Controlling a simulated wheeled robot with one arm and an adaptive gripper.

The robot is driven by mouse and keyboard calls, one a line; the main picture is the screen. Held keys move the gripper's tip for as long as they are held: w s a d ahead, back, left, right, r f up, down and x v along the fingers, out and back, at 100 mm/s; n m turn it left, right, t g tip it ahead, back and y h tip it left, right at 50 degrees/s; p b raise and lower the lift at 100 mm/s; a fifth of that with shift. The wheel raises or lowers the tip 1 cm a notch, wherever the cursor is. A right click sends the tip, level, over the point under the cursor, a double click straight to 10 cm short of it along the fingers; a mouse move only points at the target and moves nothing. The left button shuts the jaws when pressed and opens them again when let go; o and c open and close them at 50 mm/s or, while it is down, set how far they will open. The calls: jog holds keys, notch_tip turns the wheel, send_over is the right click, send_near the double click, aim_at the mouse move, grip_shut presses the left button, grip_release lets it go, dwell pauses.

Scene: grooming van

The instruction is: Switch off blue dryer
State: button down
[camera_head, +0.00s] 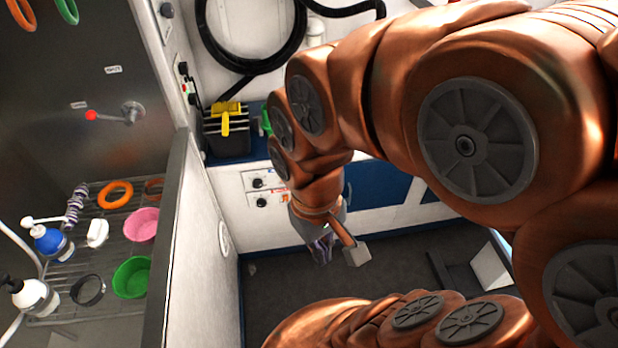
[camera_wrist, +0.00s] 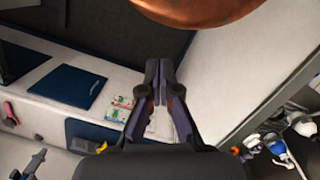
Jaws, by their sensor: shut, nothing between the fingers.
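No blue dryer can be made out for certain. Two white control plates with black knobs sit on the white cabinet front in the head view, an upper one (camera_head: 258,183) and a lower one (camera_head: 262,202). Their labels are too small to read, and my arm covers the area to their right. My gripper (camera_head: 321,250) hangs below and right of the plates, pointing down over the dark floor, apart from them. In the wrist view my gripper (camera_wrist: 160,66) has its fingers together and empty. Two small panels with green and red marks (camera_wrist: 118,108) show left of the fingers.
A grey partition (camera_head: 178,220) stands left of my gripper. Beyond it, a tub rack holds a pink bowl (camera_head: 141,224), a green bowl (camera_head: 132,277) and bottles. A black caddy with yellow tools (camera_head: 227,122) sits on the blue counter. The dark floor (camera_head: 275,275) below is mostly clear.

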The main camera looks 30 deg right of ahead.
jog(key=w+d+f+n+t+h+b, duration=0.1)
jog(key=w+d+f+n+t+b, duration=0.3)
jog(key=w+d+f+b, duration=0.5)
jog(key=w+d+f+n+t+h+b, duration=0.1)
jog(key=w+d+f+n+t+b, duration=0.25)
jog(key=w+d+f, duration=0.7)
jog(key=w+d+f+n+t+h+b, duration=0.1)
jog(key=w+d+f+n+t+b, duration=0.3)
jog(key=w+d, duration=1.05)
jog(key=a+f+n+t+y+b, duration=0.1)
jog(key=f+n+y+b, duration=0.3)
jog(key=f, duration=0.5)
jog(key=s+a+f+n+t+y+b, duration=0.1)
jog(key=f+n+t+y+b, duration=0.3)
jog(key=f+b, duration=0.4)
notch_tip(320, 180, down, 3)
jog(key=shift+s+a+r+n+y+b, duration=0.2)
jog(key=shift+a+n+y+b, duration=0.15)
jog(key=shift+a+n+y, duration=0.3)
jog(key=shift+d+t, duration=0.1)
jog(key=shift+t, duration=0.15)
jog(key=w+d+x, duration=0.1)
jog(key=d+x, duration=0.1)
jog(key=x, duration=1.1)
jog(key=shift+d+f, duration=0.2)
